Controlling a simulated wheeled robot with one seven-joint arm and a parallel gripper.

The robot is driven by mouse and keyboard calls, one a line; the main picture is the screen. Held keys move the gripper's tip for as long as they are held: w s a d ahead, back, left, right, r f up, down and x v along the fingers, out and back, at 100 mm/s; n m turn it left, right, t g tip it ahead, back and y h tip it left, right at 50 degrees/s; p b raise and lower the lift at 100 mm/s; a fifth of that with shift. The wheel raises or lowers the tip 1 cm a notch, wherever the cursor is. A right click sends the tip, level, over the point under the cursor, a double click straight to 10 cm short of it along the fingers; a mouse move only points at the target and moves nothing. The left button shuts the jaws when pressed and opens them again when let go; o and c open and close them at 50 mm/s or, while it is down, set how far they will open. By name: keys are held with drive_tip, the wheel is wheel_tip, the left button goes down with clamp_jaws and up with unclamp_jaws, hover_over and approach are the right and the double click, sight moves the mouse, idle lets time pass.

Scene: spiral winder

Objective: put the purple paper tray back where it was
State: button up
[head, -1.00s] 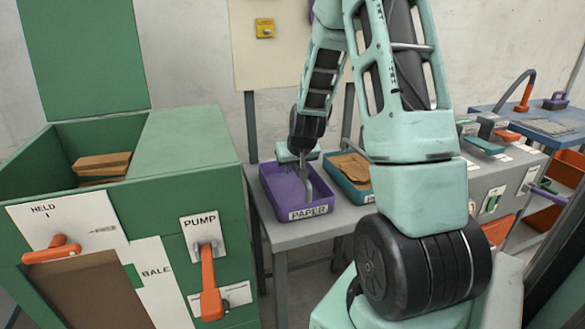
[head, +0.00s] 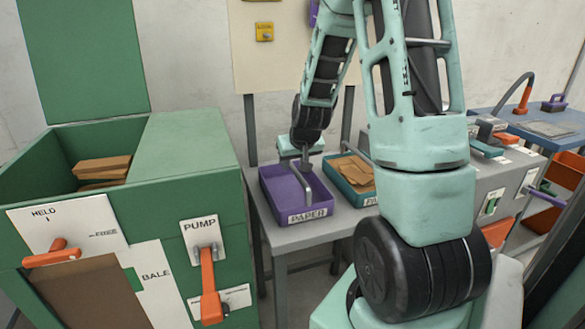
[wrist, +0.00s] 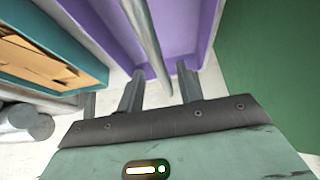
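The purple paper tray (head: 276,192) sits level on the grey table, its PAPER label facing front. It looks empty, with a grey bar handle (head: 321,187) arching over it. My gripper (head: 305,165) points down above the tray, close to the handle's upper part. In the wrist view my gripper (wrist: 160,72) has its two fingers spread apart with nothing clamped between them. The handle (wrist: 146,40) runs past the fingertips, and the purple tray (wrist: 192,28) lies beyond. Whether a finger touches the handle cannot be told.
A teal tray (head: 367,201) with brown paper stands close to the right on the grey table (head: 290,237). The green baler (head: 187,150) with its orange pump lever (head: 209,290) stands left. A grey machine bench (head: 487,175) is right.

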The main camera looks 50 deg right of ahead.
drive_tip(key=p+v, duration=0.1)
drive_tip(key=v, duration=0.6)
drive_tip(key=shift+s+a+r, duration=0.1)
drive_tip(key=shift+s+r, duration=0.1)
drive_tip(key=shift+r, duration=0.15)
